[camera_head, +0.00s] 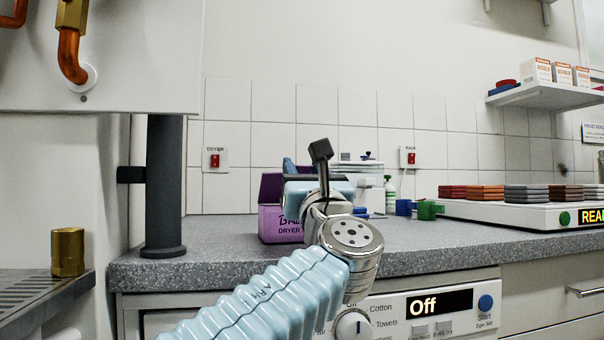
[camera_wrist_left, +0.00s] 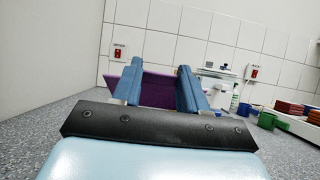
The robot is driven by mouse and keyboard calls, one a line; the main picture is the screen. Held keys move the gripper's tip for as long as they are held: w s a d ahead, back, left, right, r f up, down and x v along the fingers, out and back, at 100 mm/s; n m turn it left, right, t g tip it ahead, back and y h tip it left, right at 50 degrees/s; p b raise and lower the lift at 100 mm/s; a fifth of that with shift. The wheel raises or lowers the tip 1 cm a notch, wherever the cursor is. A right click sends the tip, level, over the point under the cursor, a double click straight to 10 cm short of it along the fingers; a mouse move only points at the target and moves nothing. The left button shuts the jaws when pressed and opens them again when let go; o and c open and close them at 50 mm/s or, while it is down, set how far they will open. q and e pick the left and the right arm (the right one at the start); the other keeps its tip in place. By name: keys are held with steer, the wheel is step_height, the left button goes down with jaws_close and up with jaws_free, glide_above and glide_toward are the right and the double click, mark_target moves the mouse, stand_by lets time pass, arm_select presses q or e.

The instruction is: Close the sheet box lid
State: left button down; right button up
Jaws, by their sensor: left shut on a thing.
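The sheet box (camera_head: 270,225) is purple with "DRYER" lettering and stands on the grey worktop, partly hidden by my left arm. My left gripper (camera_head: 291,170) is over the box. My wrist hides much of the box's right side. My right gripper is not in view.
A dryer front with an "Off" display (camera_head: 440,303) is under the worktop (camera_head: 220,258). A white tray (camera_head: 500,211) carries stacked coloured pieces. A dark post (camera_head: 164,185) stands at left.

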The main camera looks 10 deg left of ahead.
arm_select(q)
steer(key=shift+s+d+f+b, duration=0.15)
steer(key=shift+s+f+b, duration=0.05)
steer(key=shift+f, duration=0.6)
steer(key=shift+s+d+f+b, duration=0.1)
steer(key=shift+s+f+b, duration=0.1)
steer(key=shift+f, duration=0.6)
steer(key=c, duration=0.6)
jaws_free()
steer(key=shift+r, duration=0.1)
